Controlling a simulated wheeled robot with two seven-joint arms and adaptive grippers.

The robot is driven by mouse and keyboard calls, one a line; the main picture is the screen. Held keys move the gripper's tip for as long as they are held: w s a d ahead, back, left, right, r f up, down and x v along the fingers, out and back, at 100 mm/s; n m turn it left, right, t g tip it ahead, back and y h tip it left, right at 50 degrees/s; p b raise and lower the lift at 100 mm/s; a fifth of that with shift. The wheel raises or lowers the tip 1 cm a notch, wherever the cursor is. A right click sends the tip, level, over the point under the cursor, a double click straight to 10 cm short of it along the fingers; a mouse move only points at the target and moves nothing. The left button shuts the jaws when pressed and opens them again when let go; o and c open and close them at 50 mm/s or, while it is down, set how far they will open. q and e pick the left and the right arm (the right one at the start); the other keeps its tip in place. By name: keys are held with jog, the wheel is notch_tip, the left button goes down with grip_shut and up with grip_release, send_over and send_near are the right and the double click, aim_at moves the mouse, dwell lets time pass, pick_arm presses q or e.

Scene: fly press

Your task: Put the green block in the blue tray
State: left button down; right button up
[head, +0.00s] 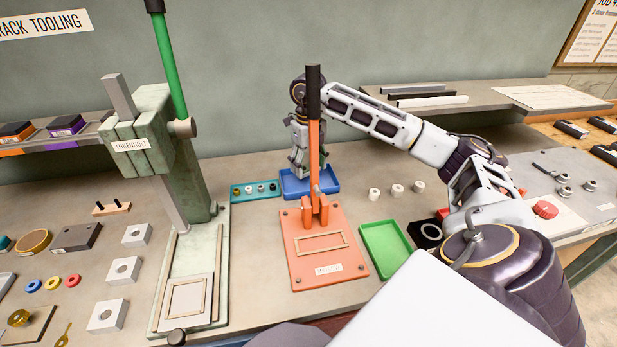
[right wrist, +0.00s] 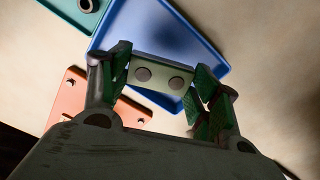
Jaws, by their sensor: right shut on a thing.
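The blue tray (head: 323,187) sits on the bench behind the orange press. It also shows in the right wrist view (right wrist: 215,52) beneath my fingers. My right gripper (head: 304,172) reaches down over the tray from above. In the right wrist view my right gripper (right wrist: 160,86) is shut on a pale green block (right wrist: 160,67) with two dark round spots on its face. The block is held between the fingers, over the tray; its height above the tray floor is hard to judge. In the head view the block is not clearly told apart from the gripper. My left gripper is not in view.
The orange press (head: 325,260) with its upright black-tipped lever stands right in front of the tray. A teal holder (head: 246,196) with small parts adjoins the tray's left. A green tray (head: 385,248) and white rings (head: 397,190) lie to the right. A tall green press (head: 180,150) stands left.

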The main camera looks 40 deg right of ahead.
aim_at(308, 184)
jog(key=shift+f, duration=0.4)
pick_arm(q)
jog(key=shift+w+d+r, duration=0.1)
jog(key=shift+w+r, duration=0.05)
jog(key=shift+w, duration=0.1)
pick_arm(e)
jog(key=shift+f, duration=0.1)
notch_tip(308, 184, down, 2)
jog(key=shift+f, duration=0.15)
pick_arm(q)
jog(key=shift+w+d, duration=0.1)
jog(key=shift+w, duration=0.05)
pick_arm(e)
jog(key=shift+f, duration=0.6)
jog(key=shift+f, duration=0.1)
jog(key=o, duration=1.1)
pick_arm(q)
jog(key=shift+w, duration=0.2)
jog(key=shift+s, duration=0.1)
